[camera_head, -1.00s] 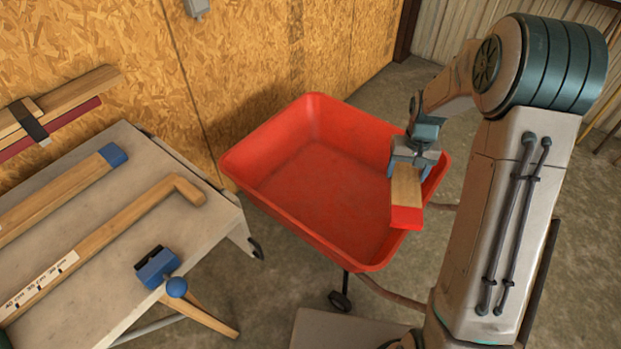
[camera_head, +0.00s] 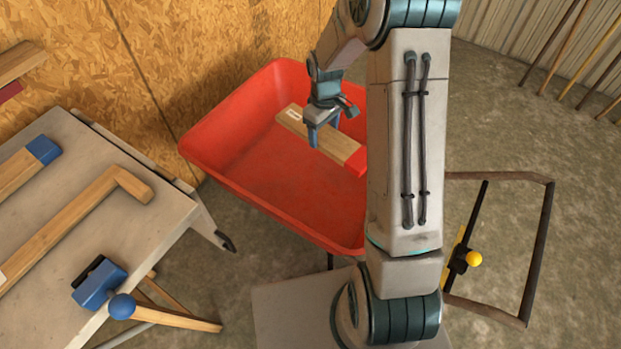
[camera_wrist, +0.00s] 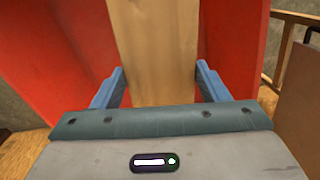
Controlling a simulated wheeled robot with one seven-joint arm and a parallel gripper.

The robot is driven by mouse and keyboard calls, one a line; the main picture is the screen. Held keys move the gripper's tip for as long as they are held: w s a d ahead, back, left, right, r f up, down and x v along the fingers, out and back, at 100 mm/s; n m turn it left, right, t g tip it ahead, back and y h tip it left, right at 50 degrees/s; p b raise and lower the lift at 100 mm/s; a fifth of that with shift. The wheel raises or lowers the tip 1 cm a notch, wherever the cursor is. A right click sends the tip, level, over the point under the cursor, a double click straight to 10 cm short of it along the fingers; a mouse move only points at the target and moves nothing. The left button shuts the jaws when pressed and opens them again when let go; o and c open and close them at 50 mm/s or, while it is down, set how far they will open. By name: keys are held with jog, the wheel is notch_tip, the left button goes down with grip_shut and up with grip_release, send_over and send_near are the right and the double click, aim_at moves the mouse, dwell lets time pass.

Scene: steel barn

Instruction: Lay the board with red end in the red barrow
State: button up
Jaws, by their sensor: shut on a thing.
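The board with red end (camera_head: 297,124) is pale wood with a red-painted tip (camera_head: 356,161). It lies slantwise within the outline of the red barrow (camera_head: 243,107), its red tip towards my arm. My gripper (camera_head: 322,126) is shut on the board near its middle. In the wrist view the board (camera_wrist: 152,45) runs between the two blue fingers of my gripper (camera_wrist: 160,78), with the red barrow wall (camera_wrist: 240,40) behind. I cannot tell whether the board touches the barrow floor. My arm hides the barrow's right side.
A grey workbench (camera_head: 160,213) at left holds a blue-ended board (camera_head: 20,170), a hooked timber (camera_head: 85,217) and a blue clamp (camera_head: 100,284). A dark handle frame (camera_head: 541,245) and a yellow-knobbed tool (camera_head: 466,259) stand right of my arm. Poles (camera_head: 575,50) lean at the back right.

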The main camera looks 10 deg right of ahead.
notch_tip(320, 180, down, 13)
jog(key=s+d+n+b, duration=0.1)
jog(key=d+n+b, duration=0.2)
jog(key=n+b, duration=1.7)
jog(key=b, duration=0.4)
send_over(314, 187)
notch_tip(314, 187, down, 19)
jog(key=shift+w+r, duration=0.1)
jog(key=shift+r, duration=0.05)
notch_tip(314, 187, down, 4)
jog(key=shift+f+b, duration=0.1)
jog(key=shift+b, duration=1)
jog(key=o, duration=1.1)
jog(key=shift+o, duration=0.2)
